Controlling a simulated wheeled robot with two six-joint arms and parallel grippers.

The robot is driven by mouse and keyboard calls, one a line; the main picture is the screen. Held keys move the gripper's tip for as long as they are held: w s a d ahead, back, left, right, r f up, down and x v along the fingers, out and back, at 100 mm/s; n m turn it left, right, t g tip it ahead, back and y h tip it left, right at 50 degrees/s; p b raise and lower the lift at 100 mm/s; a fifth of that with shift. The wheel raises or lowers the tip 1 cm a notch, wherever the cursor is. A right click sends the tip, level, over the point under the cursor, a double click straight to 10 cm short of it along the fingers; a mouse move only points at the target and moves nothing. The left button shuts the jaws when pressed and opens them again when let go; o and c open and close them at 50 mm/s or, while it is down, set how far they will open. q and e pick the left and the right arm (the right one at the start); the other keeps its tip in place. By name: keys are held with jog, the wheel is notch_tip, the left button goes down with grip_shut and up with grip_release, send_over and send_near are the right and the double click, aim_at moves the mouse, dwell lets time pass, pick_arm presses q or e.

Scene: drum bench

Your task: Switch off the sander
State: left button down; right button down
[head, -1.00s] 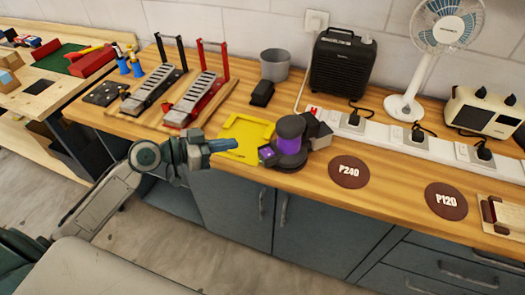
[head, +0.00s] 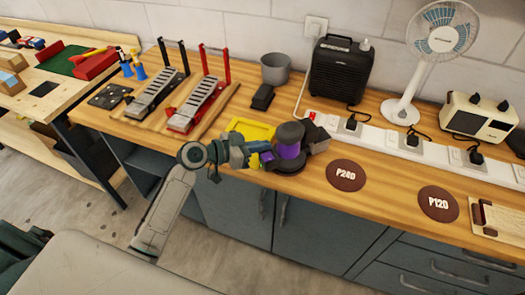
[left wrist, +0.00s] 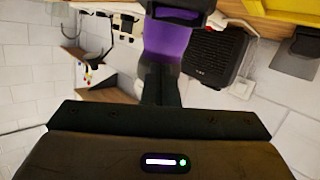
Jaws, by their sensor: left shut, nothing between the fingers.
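The sander (head: 289,150), with a purple body and dark grey top and base, stands on the wooden bench beside a yellow holder. It also shows at the top of the left wrist view (left wrist: 168,40), its purple side facing my fingers. My left gripper (head: 256,161) is shut and empty, with its fingertips close to the sander's left front side. In the left wrist view, the dark closed fingers (left wrist: 160,84) point at the purple body. I cannot tell whether they touch it. The sander's switch is not clear. My right gripper is out of view.
The yellow holder (head: 262,128) lies behind my gripper. A white power strip (head: 382,140) with plugs runs along the bench behind the sander. A black heater (head: 341,70) and a fan (head: 440,42) stand at the back. Flat P240 (head: 346,175) and P120 (head: 438,204) discs lie right.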

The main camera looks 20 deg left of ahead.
aim_at(263, 162)
pick_arm(q)
jog(key=f, duration=0.1)
jog(key=f+p, duration=0.1)
jog(key=f, duration=0.1)
jog(key=shift+d, duration=0.3)
jog(key=shift+s+f+p, duration=0.1)
jog(key=shift+f+p, duration=0.2)
jog(key=shift+f, duration=0.25)
